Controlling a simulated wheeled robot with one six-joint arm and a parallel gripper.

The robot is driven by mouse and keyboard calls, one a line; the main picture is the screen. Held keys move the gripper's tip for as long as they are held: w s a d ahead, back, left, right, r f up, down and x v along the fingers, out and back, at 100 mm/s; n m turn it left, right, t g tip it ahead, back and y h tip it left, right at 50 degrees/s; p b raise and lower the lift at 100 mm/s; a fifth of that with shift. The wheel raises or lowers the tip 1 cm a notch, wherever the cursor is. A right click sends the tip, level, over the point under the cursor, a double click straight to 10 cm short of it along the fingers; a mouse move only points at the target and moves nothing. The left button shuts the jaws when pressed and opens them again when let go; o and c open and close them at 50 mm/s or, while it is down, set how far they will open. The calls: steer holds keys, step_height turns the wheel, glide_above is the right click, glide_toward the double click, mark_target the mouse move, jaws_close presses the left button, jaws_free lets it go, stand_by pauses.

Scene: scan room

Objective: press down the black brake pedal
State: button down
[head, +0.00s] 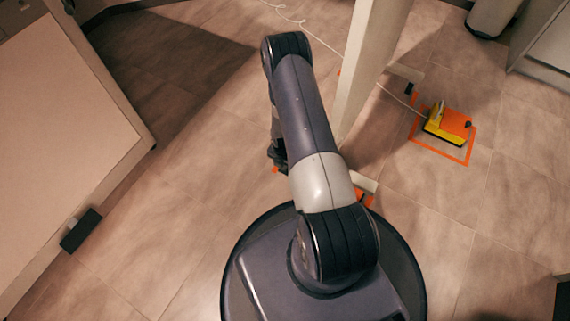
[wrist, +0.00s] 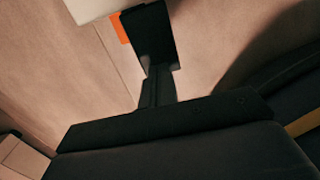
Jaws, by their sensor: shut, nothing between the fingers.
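My gripper (head: 278,157) points down at the left of the pale upright panel, mostly hidden by my own arm in the head view. In the wrist view the dark gripper (wrist: 152,60) is shut, with nothing seen between the fingers. A black pedal-like block (head: 80,231) sticks out at the lower edge of the large pale panel at the left. Another small black piece (head: 405,72) is by the foot of the upright. I cannot tell which is the brake pedal. Contact between the gripper and a pedal is not visible.
A yellow and orange foot switch (head: 446,124) lies inside an orange floor outline at the right, with a white cable. The pale upright panel (head: 372,60) stands behind my arm. Orange also shows near the gripper in the wrist view. Tiled floor (head: 190,200) is clear at the left.

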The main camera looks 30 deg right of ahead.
steer(key=shift+r, duration=0.1)
steer(key=shift+r+p, duration=0.65)
steer(key=shift+r, duration=0.05)
